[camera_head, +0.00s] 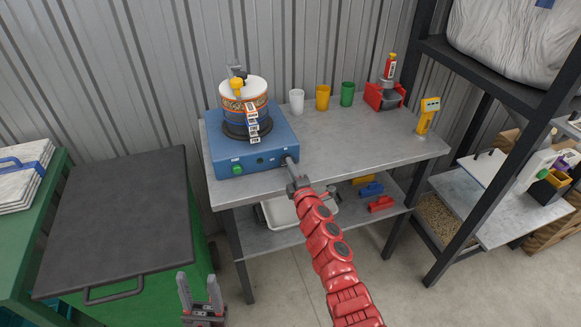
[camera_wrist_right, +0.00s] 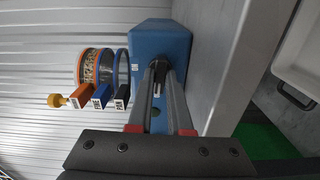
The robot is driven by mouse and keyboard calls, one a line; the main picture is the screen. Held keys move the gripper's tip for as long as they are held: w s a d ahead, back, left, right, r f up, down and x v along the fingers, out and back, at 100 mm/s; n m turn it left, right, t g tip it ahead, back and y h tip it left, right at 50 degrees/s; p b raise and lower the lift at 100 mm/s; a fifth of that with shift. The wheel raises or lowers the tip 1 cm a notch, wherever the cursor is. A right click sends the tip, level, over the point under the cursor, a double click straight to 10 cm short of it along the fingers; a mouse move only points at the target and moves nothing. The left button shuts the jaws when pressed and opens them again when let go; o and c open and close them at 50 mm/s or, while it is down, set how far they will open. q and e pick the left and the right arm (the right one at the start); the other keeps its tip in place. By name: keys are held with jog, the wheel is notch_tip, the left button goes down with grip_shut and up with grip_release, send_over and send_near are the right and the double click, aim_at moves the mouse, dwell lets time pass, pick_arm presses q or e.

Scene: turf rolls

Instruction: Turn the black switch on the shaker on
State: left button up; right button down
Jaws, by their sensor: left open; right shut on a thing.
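The blue shaker (camera_head: 222,142) stands on the grey metal table, with a stack of sieves (camera_head: 245,98) on top. Its front panel has a green knob (camera_head: 237,170) at the left. My right gripper (camera_head: 290,164) is at the right end of this panel. In the right wrist view the blue shaker (camera_wrist_right: 160,38) is ahead, and the fingers of my right gripper (camera_wrist_right: 159,68) are closed around a small dark part, the black switch (camera_wrist_right: 157,87), mostly hidden by them. Whether the switch is turned cannot be told. My left gripper (camera_head: 199,282) is open and empty, low beside the green cabinet.
White (camera_head: 297,101), yellow (camera_head: 322,98) and green (camera_head: 347,94) cups stand at the table's back, near a red device (camera_head: 384,95) and a yellow meter (camera_head: 427,115). A dark-topped green cabinet (camera_head: 115,220) is at left. The table's right half is mostly clear.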

jog(key=m+p, duration=0.1)
jog(key=m, duration=0.3)
jog(key=shift+r+m, duration=0.1)
jog(key=shift+m, duration=0.3)
jog(key=m+p, duration=0.2)
jog(key=m, duration=0.2)
jog(key=shift+p, duration=0.35)
jog(key=m+p, duration=0.2)
jog(key=m, duration=0.2)
jog(key=shift+m+p, duration=0.35)
jog(key=shift+m, duration=0.05)
jog(key=m+p, duration=0.1)
jog(key=m, duration=0.1)
jog(key=shift+m, duration=0.3)
jog(key=shift+m+p, duration=0.45)
jog(key=shift+m, duration=0.15)
jog(key=c, duration=0.8)
grip_release()
jog(key=shift+c, duration=0.2)
